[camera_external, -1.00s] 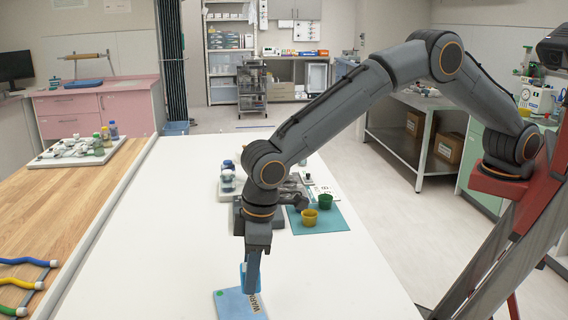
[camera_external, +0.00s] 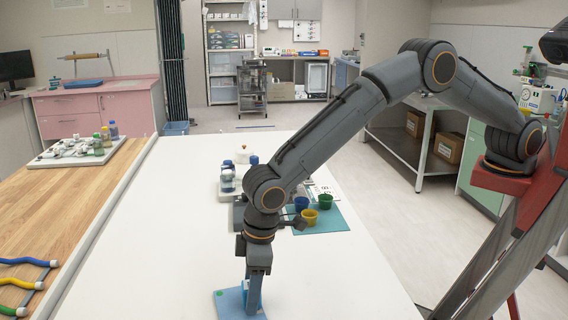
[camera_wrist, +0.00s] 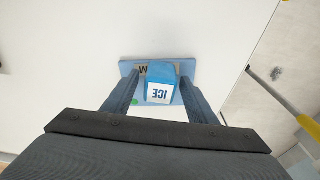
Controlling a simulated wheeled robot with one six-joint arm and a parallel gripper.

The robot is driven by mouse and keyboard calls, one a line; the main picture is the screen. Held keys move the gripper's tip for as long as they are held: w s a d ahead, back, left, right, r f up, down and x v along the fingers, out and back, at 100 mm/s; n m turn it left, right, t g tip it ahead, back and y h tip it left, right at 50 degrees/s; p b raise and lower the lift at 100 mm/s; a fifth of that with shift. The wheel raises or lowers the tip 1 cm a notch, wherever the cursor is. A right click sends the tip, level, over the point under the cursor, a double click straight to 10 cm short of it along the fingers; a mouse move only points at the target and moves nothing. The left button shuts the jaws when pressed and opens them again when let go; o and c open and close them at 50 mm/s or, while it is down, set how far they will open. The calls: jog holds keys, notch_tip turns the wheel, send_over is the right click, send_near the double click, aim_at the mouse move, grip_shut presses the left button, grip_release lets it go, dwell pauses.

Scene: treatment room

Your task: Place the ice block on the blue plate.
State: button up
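The ice block (camera_wrist: 159,93) is a small blue block with a white face marked ICE. In the wrist view it is between the fingers of my gripper (camera_wrist: 160,80), with a visible gap at the left finger and the right finger close beside it. My gripper is open around it. The blue plate (camera_wrist: 129,68) is under the block, and the block appears to stand on it. In the external view my gripper (camera_external: 255,308) is low over the plate (camera_external: 228,304), and its finger hides most of the ice block (camera_external: 246,287).
Behind my gripper are a teal mat (camera_external: 328,221) with yellow (camera_external: 309,217), green (camera_external: 326,201) and blue (camera_external: 301,203) cups, and blue-capped bottles (camera_external: 227,180). The white table (camera_external: 150,260) is clear on the left. A wooden worktop (camera_external: 50,225) lies beyond its edge.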

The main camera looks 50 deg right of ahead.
notch_tip(320, 180, up, 12)
jog(key=s+d+b, duration=0.1)
jog(key=b, duration=0.2)
jog(key=shift+s, duration=0.15)
dwell(0.4)
jog(key=shift+d+r, duration=0.1)
jog(key=shift+d, duration=0.1)
jog(key=w+d+m, duration=0.1)
jog(key=w+d, duration=0.4)
jog(key=d, duration=0.4)
jog(key=w+d+m, duration=0.1)
jog(key=w+d, duration=0.4)
jog(key=d, duration=0.5)
jog(key=d+f+m, duration=0.2)
jog(key=d+m, duration=0.1)
jog(key=d, duration=1.8)
jog(key=s+d+f+m, duration=0.1)
jog(key=s+d+m, duration=0.1)
jog(key=s+d, duration=0.6)
jog(key=s+d+f+m+h, duration=0.1)
jog(key=s+d, duration=0.7)
jog(key=d, duration=0.8)
jog(key=shift+f+m, duration=0.5)
jog(key=shift+f, duration=0.3)
